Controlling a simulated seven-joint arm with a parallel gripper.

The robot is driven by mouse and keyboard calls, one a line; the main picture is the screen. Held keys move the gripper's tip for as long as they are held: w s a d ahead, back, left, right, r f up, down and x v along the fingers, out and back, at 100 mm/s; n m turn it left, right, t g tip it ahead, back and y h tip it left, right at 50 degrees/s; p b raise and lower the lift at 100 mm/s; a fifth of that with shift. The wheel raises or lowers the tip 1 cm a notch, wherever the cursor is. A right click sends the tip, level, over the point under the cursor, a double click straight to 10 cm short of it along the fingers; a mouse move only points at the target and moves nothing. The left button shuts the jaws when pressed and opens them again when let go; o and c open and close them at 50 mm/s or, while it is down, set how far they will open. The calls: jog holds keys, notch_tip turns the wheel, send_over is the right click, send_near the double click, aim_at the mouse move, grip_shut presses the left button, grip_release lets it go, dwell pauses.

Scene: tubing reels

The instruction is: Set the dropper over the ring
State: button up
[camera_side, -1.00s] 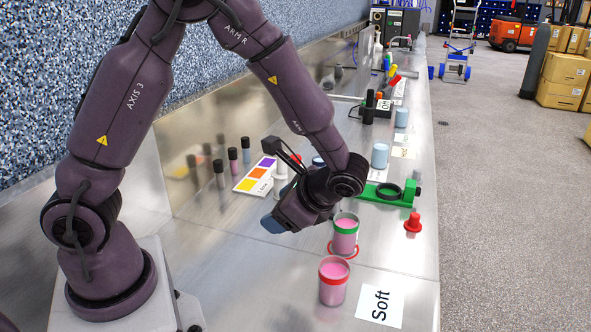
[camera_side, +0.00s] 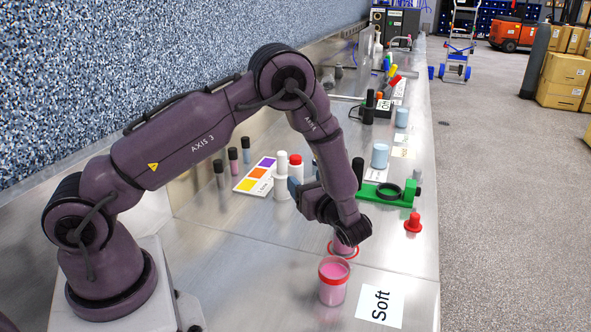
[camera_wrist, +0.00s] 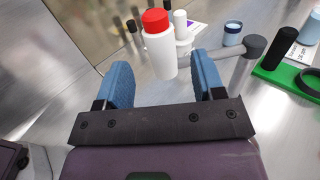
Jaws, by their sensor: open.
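A white bottle with a red cap, which looks like the dropper (camera_side: 296,166), stands upright by the colour card in the side view. In the wrist view the white bottle (camera_wrist: 160,52) shows ahead, between the lines of the two blue fingers. My gripper (camera_side: 294,188) is open and low over the bench, on the near side of the bottle. The wrist view shows the open gripper (camera_wrist: 162,76) with nothing clamped; whether a finger touches the bottle I cannot tell. A black ring (camera_side: 389,192) sits on a green stand to the right of my gripper.
A white-capped bottle (camera_side: 282,174) stands close beside the red-capped one. A pink cup (camera_side: 333,284) stands in front; another is mostly hidden behind my wrist. A red bulb-shaped piece (camera_side: 413,223) and a blue-grey jar (camera_side: 380,156) are at right. The front left bench is clear.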

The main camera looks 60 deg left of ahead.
aim_at(299, 173)
jog(key=a, duration=0.6)
jog(key=shift+a, duration=0.15)
jog(key=shift+c, duration=0.3)
grip_shut()
